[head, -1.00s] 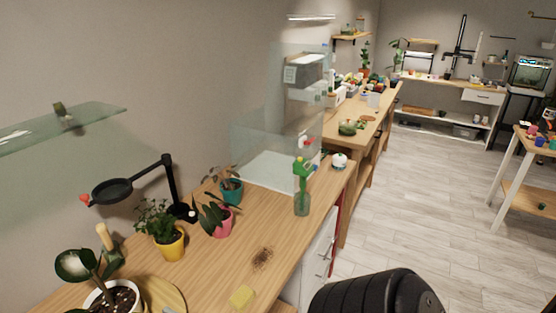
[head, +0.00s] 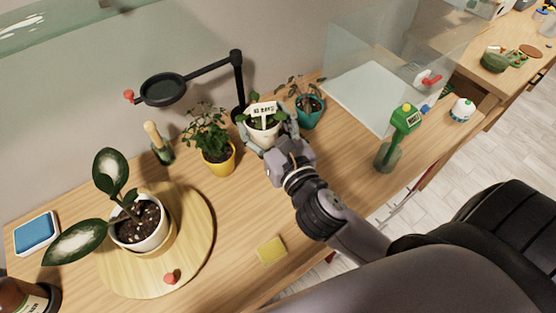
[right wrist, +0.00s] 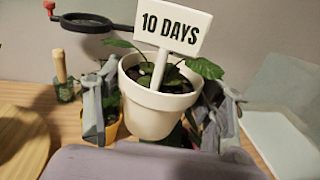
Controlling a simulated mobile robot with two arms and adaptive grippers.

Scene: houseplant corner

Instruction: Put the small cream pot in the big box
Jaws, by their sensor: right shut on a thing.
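The small cream pot (head: 262,131) holds a green plant and a white tag; in the right wrist view the pot (right wrist: 155,108) has a tag that reads "10 DAYS". My right gripper (head: 268,132) is shut on it, one finger on each side, and the pot looks upright. Its height above the bench is hard to judge. The fingers (right wrist: 160,112) also show in the right wrist view. A large clear-walled box with a white floor (head: 368,97) stands to the right on the bench; I take it as the big box. My left gripper is not in view.
A teal pot (head: 309,118) is close to the right of the held pot, and a yellow pot (head: 219,162) to the left. A magnifier lamp (head: 238,80) rises behind. A yellow sponge (head: 271,250) lies in front.

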